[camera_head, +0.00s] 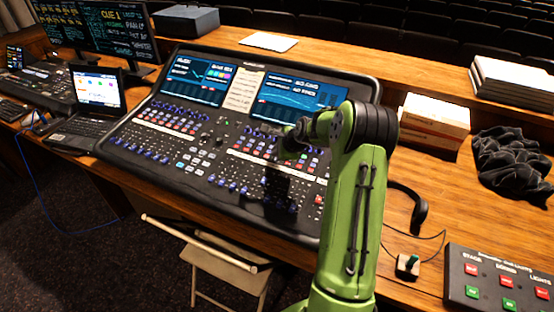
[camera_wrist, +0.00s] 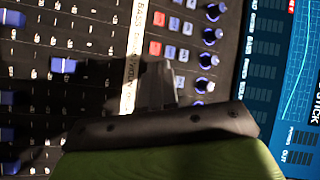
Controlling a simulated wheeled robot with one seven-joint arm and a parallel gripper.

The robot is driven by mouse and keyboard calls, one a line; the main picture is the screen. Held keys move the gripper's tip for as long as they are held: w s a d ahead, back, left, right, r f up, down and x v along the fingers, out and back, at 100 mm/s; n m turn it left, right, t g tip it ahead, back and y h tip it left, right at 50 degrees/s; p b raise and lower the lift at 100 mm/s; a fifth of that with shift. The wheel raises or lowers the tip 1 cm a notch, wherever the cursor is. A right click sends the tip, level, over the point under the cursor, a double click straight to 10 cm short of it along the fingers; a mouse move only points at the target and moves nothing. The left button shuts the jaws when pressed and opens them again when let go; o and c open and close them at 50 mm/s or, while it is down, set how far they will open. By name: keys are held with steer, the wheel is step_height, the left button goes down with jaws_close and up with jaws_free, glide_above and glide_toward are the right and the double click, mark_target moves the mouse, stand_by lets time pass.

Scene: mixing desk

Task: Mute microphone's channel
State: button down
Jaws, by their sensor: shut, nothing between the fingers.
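The mixing desk (camera_head: 150,172) fills the middle of the head view, with two lit screens above rows of buttons, knobs and faders. My gripper (camera_head: 285,152) is low over its right half, below the right screen (camera_head: 296,97). In the wrist view my gripper (camera_wrist: 157,72) is shut and empty, over or beside the pale label strip (camera_wrist: 137,38). Red buttons (camera_wrist: 155,48) and blue buttons (camera_wrist: 170,52) lie in pairs beside the strip, with blue knobs (camera_wrist: 205,85) farther right. I cannot tell whether the fingertips touch the panel. No microphone label is legible; the gripper hides part of the strip.
A laptop (camera_head: 98,92) stands left of the desk. White boxes (camera_head: 435,118) and a dark cloth (camera_head: 510,160) lie to the right. A light-control panel (camera_head: 497,280) is at the front right. Headphones (camera_head: 417,212) and a cable lie beside my arm.

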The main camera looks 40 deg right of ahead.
mark_target(276, 163)
steer(key=shift+f, duration=0.1)
stand_by(0.3)
steer(key=shift+f, duration=0.3)
steer(key=shift+f+b, duration=0.25)
steer(key=shift+b, duration=0.1)
stand_by(0.4)
steer(key=shift+r+p, duration=0.6)
steer(key=shift+r, duration=0.1)
steer(key=r+p, duration=0.2)
steer(key=r, duration=0.1)
steer(key=r+p, duration=0.1)
steer(key=r, duration=0.1)
steer(key=shift+s+a+p, duration=0.15)
steer(key=shift+a+p, duration=0.1)
steer(key=shift+p, duration=0.15)
